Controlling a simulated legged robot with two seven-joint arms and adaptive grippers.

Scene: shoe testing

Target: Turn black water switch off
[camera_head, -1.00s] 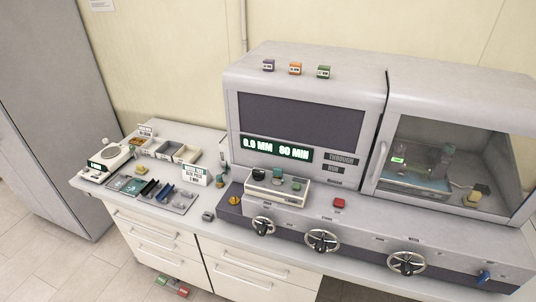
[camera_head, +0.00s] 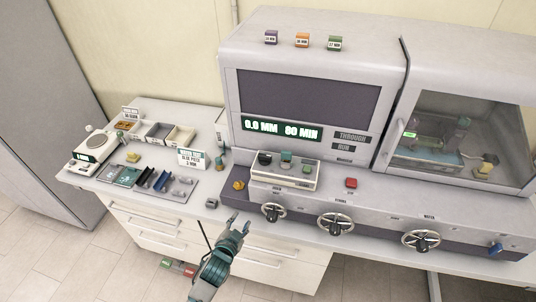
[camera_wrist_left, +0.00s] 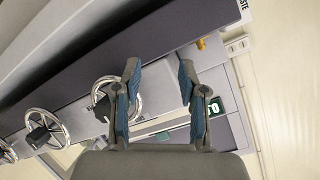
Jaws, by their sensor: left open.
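Three silver wheels with black handles line the machine front in the head view: a left one (camera_head: 272,212), a middle one (camera_head: 336,224) and a right one (camera_head: 422,241). A small label that seems to read WATER is above the right wheel; lettering is too small to be sure. My left gripper (camera_head: 239,224) is open and empty, in front of the counter, left of and apart from the left wheel. In the wrist view my left gripper (camera_wrist_left: 158,78) has its fingers spread. The nearest wheel (camera_wrist_left: 104,96) is partly behind one finger; other wheels extend leftward.
An orange knob (camera_head: 238,184), a red button (camera_head: 351,183) and a blue valve (camera_head: 496,248) are on the machine. A small control box (camera_head: 286,172) stands above the left wheel. Trays and a scale (camera_head: 93,148) fill the left counter. Space in front of the wheels is clear.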

